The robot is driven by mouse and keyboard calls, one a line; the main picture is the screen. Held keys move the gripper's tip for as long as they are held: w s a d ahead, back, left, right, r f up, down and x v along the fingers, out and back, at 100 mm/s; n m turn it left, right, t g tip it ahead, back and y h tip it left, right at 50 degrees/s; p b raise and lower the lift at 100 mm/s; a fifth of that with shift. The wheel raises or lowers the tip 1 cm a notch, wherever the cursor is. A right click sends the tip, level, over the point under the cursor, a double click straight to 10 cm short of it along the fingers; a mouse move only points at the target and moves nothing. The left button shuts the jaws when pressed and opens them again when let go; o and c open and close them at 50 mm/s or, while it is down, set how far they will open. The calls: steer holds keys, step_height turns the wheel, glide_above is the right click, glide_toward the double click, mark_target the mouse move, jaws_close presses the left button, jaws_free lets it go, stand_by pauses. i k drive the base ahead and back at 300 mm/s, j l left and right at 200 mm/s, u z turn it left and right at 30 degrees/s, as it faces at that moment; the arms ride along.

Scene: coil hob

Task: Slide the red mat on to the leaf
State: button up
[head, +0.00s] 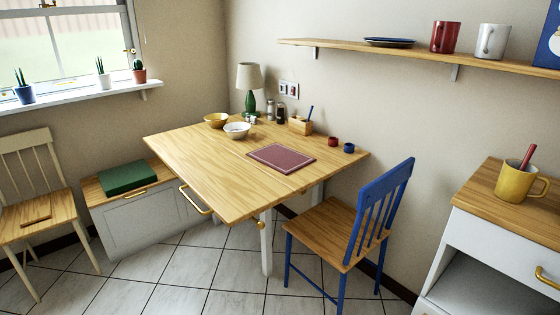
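The red mat (270,152) is a dark red rectangle with a pale border line. It lies flat on the wooden table (215,175), right of the middle and towards the right edge. The table's top is flat, with a brass handle (195,200) on its near left side and a wooden knob (261,224) under its near corner. The leaf is not clearly distinct from the rest of the top; I cannot tell exactly where its seam runs. My gripper is not in view.
A yellow bowl (216,120), white bowl (237,131), lamp (249,85), shakers, wooden box (300,125) and two small pots (333,142) stand along the table's back. A blue chair (350,225) stands at the right side. The near left tabletop is clear.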

mark_target(286, 160)
steer(key=i+j+z, duration=0.1)
steer(key=i+j, duration=0.3)
steer(key=i+j+z, duration=0.15)
steer(key=i+j, duration=0.25)
steer(key=i+j+z, duration=0.1)
steer(key=i+j, duration=0.3)
steer(key=i+j+z, duration=0.1)
steer(key=i+j, duration=0.3)
steer(key=j, duration=0.15)
steer(key=i+j+z, duration=0.1)
steer(key=i+j, duration=0.25)
steer(key=j, duration=0.15)
steer(key=i+j+z, duration=0.1)
steer(key=i, duration=0.2)
